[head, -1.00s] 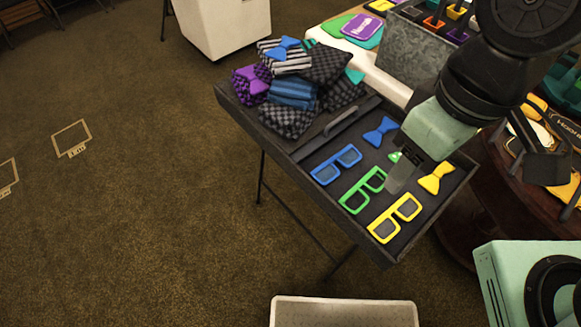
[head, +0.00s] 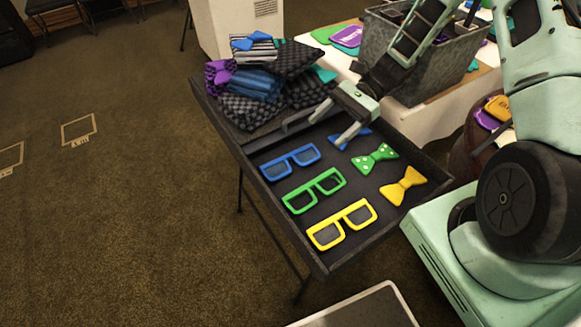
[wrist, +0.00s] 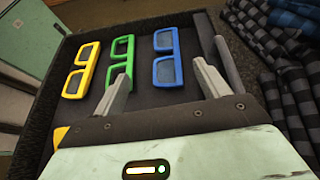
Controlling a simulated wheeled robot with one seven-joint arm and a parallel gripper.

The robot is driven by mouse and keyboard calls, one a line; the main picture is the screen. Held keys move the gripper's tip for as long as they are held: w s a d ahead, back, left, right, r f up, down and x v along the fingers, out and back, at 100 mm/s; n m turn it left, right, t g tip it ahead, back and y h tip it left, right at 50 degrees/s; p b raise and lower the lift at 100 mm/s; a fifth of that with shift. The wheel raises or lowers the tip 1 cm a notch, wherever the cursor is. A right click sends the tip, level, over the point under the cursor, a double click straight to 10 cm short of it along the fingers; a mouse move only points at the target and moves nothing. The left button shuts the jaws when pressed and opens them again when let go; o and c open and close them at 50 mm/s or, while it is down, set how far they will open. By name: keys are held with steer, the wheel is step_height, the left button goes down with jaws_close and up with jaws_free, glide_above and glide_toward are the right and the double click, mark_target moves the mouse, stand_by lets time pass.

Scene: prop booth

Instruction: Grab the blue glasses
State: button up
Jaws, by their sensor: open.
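The blue glasses (head: 291,160) lie flat in the dark open tray, at the back left of a row of three pairs. In the wrist view the blue glasses (wrist: 166,57) lie just beyond my fingertips, between the two fingers in the picture. My gripper (head: 325,133) is open and empty, above the tray to the right of the blue glasses and near the tray's handle. In the wrist view both fingers of my gripper (wrist: 161,72) are spread apart. It looks clear of the glasses; its exact height is hard to tell.
Green glasses (head: 314,190) and yellow glasses (head: 342,224) lie nearer the front. A blue bow tie (head: 337,142), partly hidden by my gripper, a green bow tie (head: 375,158) and a yellow one (head: 403,186) lie to the right. Folded cloths (head: 255,85) are stacked behind the handle (head: 297,121).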

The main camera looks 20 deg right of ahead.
mark_target(292, 161)
steer(key=shift+w+d+f+m+t+y, duration=0.15)
steer(key=shift+d+f+m, duration=0.15)
steer(key=shift+f, duration=0.1)
steer(key=shift+w+d+f+m+t+y, duration=0.1)
steer(key=shift+d+f+m+t+y, duration=0.1)
steer(key=shift+d+f, duration=0.15)
steer(key=shift+f, duration=0.25)
steer(key=x, duration=1.1)
steer(key=shift+a+f, duration=0.1)
steer(key=shift+a, duration=0.2)
steer(key=c, duration=1.1)
